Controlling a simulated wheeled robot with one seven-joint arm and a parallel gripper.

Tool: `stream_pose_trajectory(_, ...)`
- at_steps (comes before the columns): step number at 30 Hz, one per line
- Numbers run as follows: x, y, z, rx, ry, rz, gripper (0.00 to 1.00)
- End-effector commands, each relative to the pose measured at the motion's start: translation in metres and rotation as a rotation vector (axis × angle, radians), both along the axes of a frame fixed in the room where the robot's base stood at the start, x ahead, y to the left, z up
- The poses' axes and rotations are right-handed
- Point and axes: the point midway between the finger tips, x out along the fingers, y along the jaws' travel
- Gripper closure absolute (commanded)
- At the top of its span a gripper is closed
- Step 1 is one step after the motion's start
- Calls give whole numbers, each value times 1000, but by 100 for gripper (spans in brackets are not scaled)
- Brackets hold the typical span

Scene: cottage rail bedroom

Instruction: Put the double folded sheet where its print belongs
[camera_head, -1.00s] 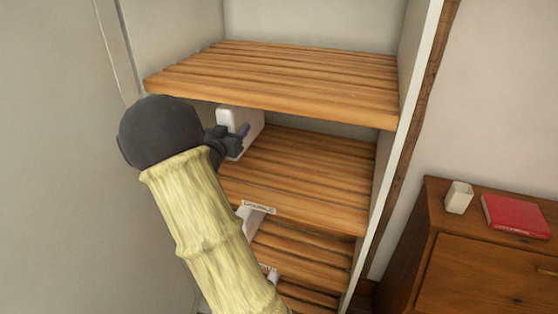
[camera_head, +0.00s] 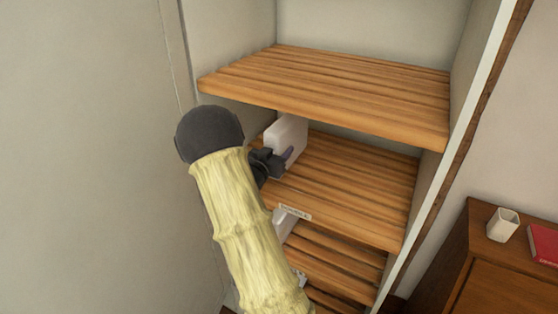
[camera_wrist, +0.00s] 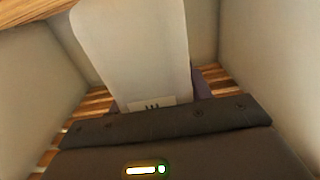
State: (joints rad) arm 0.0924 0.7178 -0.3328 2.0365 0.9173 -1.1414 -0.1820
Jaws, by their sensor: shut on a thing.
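My gripper (camera_head: 276,162) is shut on a white folded sheet (camera_head: 289,136), which stands upright like a flat block. The sheet is at the left part of the second slatted shelf (camera_head: 350,185), below the top shelf. In the wrist view the sheet (camera_wrist: 132,45) rises beyond the dark gripper body (camera_wrist: 160,125), with a small label of dark marks at its lower edge, too small to read. Whether the sheet touches the shelf is unclear. A label (camera_head: 295,212) sits on the second shelf's front edge; its print is not legible.
The top shelf (camera_head: 330,85) is bare and lies close above the gripper. Another white item (camera_head: 284,222) is on the shelf below, at the left. The cupboard's side wall (camera_head: 460,110) stands at right. A dresser (camera_head: 490,270) holds a white cup (camera_head: 503,225) and red book (camera_head: 545,245).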

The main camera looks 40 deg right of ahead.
Motion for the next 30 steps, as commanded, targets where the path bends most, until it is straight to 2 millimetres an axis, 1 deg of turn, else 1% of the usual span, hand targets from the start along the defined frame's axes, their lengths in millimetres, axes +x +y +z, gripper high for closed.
stream_pose_trajectory(2, 0, 0, -2, -3, 1, 0, 92)
stream_pose_trajectory(9, 0, 0, -29, -2, 3, 0, 92)
stream_pose_trajectory(12, 0, 0, -37, -2, 0, 0, 92)
stream_pose_trajectory(25, 0, 0, -43, -2, -2, 0, 92)
stream_pose_trajectory(26, 0, 0, -44, 1, 0, 1, 47)
stream_pose_trajectory(28, 0, 0, -44, 1, 1, 1, 33)
stream_pose_trajectory(29, 0, 0, -44, 1, 1, 1, 29)
stream_pose_trajectory(30, 0, 0, -44, 1, 1, 1, 29)
